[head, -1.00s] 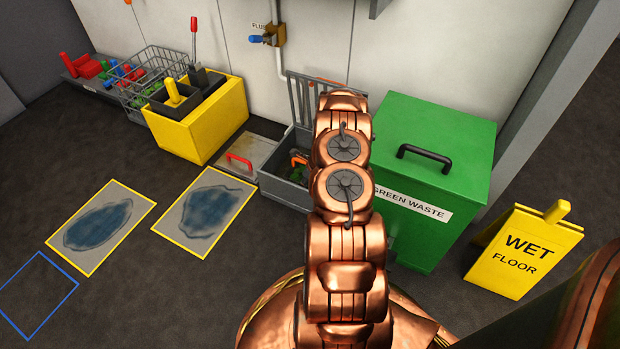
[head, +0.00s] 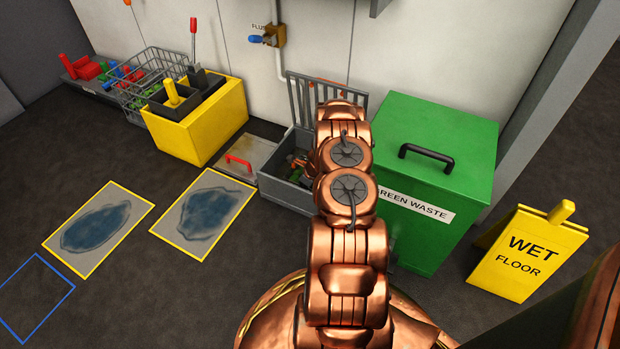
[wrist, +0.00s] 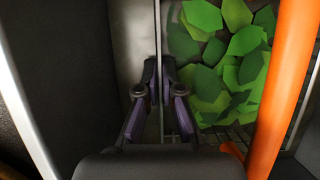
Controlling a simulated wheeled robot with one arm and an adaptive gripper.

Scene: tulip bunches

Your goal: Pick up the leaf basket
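The leaf basket (wrist: 245,132) is a mesh basket filled with green leaves (wrist: 225,60) and fills the upper right of the wrist view. An orange bar (wrist: 284,90), seemingly its handle, runs along its right side. In the head view the basket sits inside the grey floor box, mostly hidden by my arm. My gripper (wrist: 160,72) reaches down into the box at the basket's left edge. Its two fingers are close together, one on either side of a thin rim, and appear shut on it. Whether the basket has lifted cannot be told.
The grey floor box (head: 287,200) has an upright grate (head: 345,98) behind it. A green waste bin (head: 440,140) stands close at right, with a yellow wet-floor sign (head: 528,252) beyond. A yellow box (head: 205,125) stands left. Floor with two yellow-bordered mats (head: 100,228) lies front left.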

